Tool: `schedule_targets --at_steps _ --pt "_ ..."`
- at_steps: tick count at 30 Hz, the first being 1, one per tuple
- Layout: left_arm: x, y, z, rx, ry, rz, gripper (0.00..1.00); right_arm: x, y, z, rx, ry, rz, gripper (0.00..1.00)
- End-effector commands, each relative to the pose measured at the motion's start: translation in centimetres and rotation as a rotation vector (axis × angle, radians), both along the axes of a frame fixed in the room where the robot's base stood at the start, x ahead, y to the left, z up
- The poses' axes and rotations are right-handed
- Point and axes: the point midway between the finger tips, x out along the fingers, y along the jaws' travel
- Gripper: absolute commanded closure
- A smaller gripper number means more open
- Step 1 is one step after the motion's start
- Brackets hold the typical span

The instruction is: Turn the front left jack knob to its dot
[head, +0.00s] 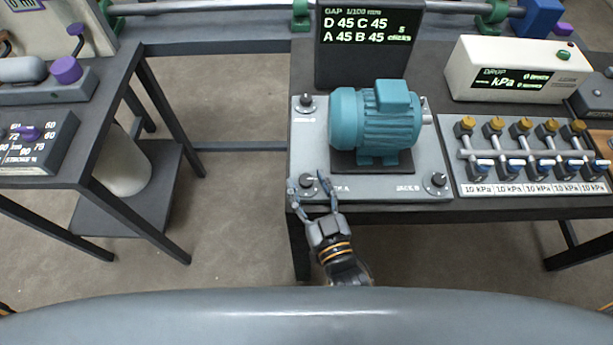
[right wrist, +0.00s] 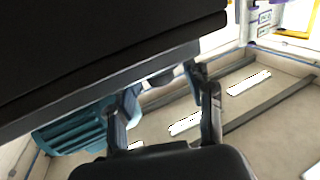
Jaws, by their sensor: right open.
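The front left jack knob (head: 307,180), black with a light mark, sits at the front left corner of the grey jack plate (head: 385,190), by the label ending in "A". My right gripper (head: 309,185) is open at the plate's front edge, its fingertips on either side of this knob. Whether they touch it I cannot tell. The knob's dot is not clear. The right wrist view shows the open fingers (right wrist: 162,85) close to the dark table. A teal motor (head: 375,120) stands on the plate. My left gripper is not in view.
The other visible knobs are at back left (head: 306,102) and front right (head: 437,180). A display (head: 365,45) reads A, B, C, D 45 and 5 clicks. A valve manifold (head: 520,150) stands right. Floor is open left of the table.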

Motion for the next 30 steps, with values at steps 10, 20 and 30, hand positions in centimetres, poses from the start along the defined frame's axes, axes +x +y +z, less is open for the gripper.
schedule_targets --at_steps 10,20,30 --pt "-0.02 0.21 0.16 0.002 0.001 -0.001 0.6 1.31 0.47 -0.01 0.0 0.0 0.0 0.48" --pt "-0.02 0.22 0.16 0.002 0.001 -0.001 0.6 1.28 0.47 0.0 0.0 0.0 0.0 0.91" --pt "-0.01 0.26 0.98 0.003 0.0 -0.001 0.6 1.29 0.58 0.36 -0.004 -0.007 0.052 1.0"
